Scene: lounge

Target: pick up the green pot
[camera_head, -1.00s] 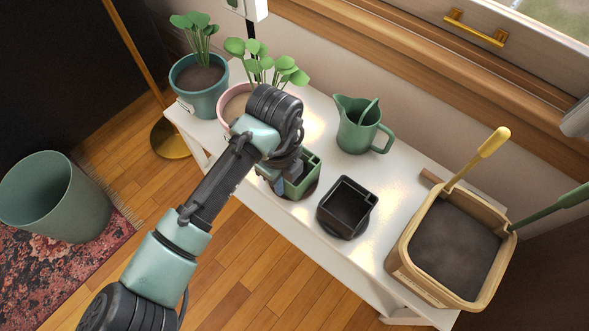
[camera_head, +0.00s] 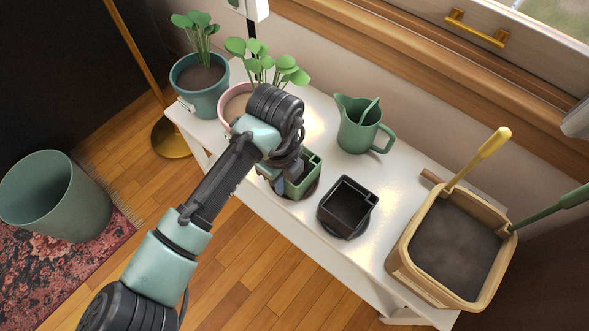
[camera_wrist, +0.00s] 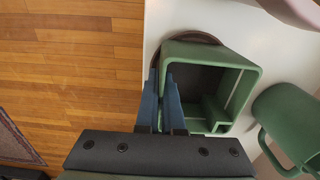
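The green pot (camera_head: 304,178) is a small square planter with a little corner compartment, standing upright on the white bench. In the wrist view the green pot (camera_wrist: 238,92) shows its open top and dark inside, with a round brown saucer (camera_wrist: 196,37) under it. My gripper (camera_wrist: 164,90) reaches down at the pot's left wall, one blue finger outside and one inside. The gap between the fingers is narrow, and they look shut on that wall. In the head view my wrist hides part of the pot, and my gripper (camera_head: 281,184) shows at its near left side.
A black square pot (camera_head: 347,207) stands close right of the green pot. A green watering can (camera_head: 359,127) is behind. A pink pot (camera_head: 233,103) and a teal pot (camera_head: 200,87), both with plants, are left. A wooden soil box (camera_head: 402,256) with tools fills the right end.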

